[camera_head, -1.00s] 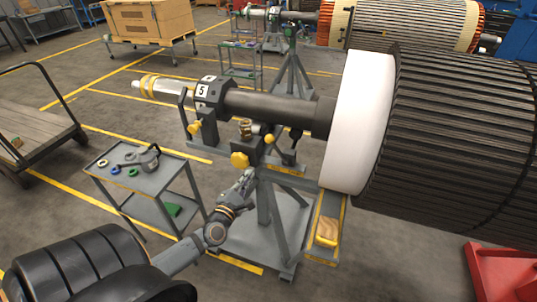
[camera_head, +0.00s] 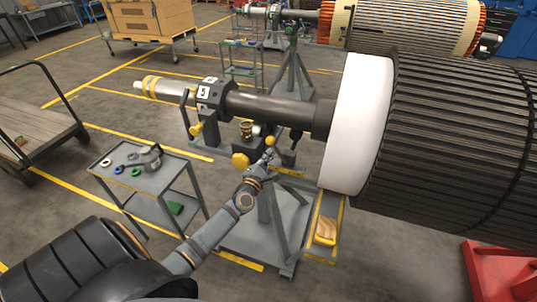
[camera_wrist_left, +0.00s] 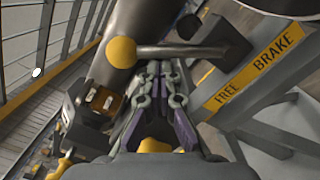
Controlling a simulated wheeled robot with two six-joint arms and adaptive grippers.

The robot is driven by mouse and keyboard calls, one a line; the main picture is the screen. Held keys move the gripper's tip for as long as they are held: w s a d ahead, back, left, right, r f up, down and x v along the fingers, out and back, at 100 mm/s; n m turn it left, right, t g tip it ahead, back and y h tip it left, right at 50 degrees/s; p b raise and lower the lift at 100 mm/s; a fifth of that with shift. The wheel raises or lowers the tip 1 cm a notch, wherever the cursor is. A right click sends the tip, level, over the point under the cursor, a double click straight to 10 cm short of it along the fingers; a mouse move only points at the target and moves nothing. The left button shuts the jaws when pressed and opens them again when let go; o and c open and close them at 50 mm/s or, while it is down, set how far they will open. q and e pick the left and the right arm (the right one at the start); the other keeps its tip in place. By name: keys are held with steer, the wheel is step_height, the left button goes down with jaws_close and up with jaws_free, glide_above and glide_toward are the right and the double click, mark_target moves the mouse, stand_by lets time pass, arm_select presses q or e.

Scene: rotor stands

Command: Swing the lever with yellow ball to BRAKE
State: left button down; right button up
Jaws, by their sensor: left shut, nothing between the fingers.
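The lever's yellow ball (camera_head: 270,141) is at the rotor stand, under the dark shaft. In the left wrist view the yellow ball (camera_wrist_left: 121,52) is at the upper left, and its grey rod (camera_wrist_left: 185,51) runs right from it. A yellow label strip (camera_wrist_left: 262,75) reads FREE at its lower left end and BRAKE at its upper right end; the ball is away from both words. My left gripper (camera_head: 269,156) is shut and empty, just below the ball. In the wrist view its fingertips (camera_wrist_left: 160,68) are close to the rod; contact is unclear. My right gripper is out of view.
A large yellow knob (camera_head: 240,160) and a brass-coloured part (camera_head: 246,131) are close to my left gripper. The shaft (camera_head: 275,108) and the big ribbed rotor (camera_head: 455,140) are above and right. A grey cart (camera_head: 150,178) with small parts stands left.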

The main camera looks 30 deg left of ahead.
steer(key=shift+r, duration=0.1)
arm_select(q)
steer(key=shift+d+r+m+p, duration=0.2)
steer(key=shift+m+p, duration=0.1)
steer(key=shift+p, duration=0.1)
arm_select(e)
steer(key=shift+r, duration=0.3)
